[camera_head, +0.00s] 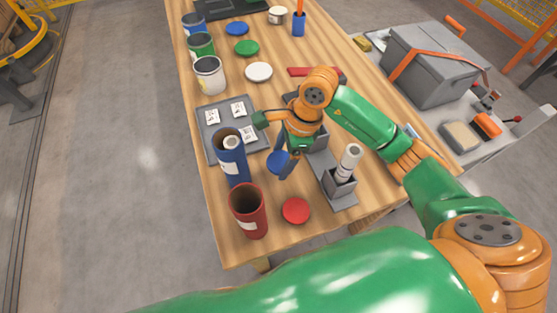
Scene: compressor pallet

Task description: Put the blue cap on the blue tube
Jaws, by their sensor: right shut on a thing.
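The blue tube (236,170) stands upright and open at the near left of the wooden table, with a rolled white item (232,142) showing in its mouth. My right gripper (284,166) is shut on the blue cap (274,162). It holds the cap to the right of the blue tube, apart from it. The gripper fingers hide part of the cap. The cap looks tilted. My left gripper is not in view.
A red tube (248,212) and a red cap (296,211) are at the near end. A grey tray (220,116) with white cards lies behind the blue tube. A grey holder (341,186) with a white roll stands right. Cans and caps are farther back.

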